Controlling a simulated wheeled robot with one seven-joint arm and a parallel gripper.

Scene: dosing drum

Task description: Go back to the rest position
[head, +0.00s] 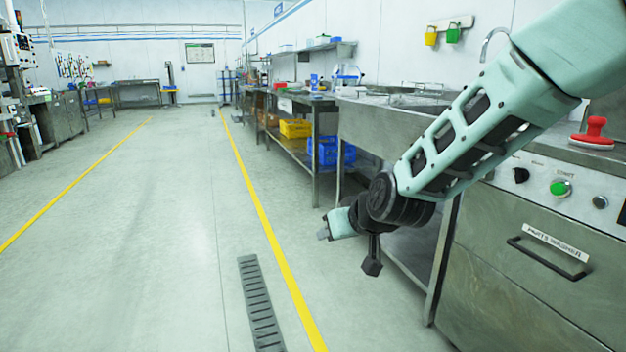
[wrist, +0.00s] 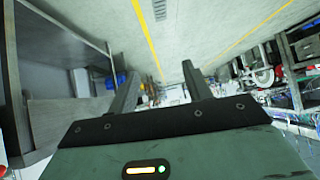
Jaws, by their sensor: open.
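My gripper (head: 326,230) hangs at the end of my pale green arm, in front of the steel counters in the head view. In the wrist view its two dark fingers (wrist: 160,88) stand apart with nothing between them. The floor and the far part of the room show beyond the fingers. My gripper is clear of the counters and touches nothing that I can see. My arm reaches in from the upper right and hides part of the sink counter.
A steel cabinet (head: 530,285) with a green button (head: 560,188) and a red-handled object (head: 592,133) stands at the right. A steel sink counter (head: 375,125) and shelves with yellow (head: 295,128) and blue crates (head: 330,151) run behind. The floor (head: 130,240) at left is free.

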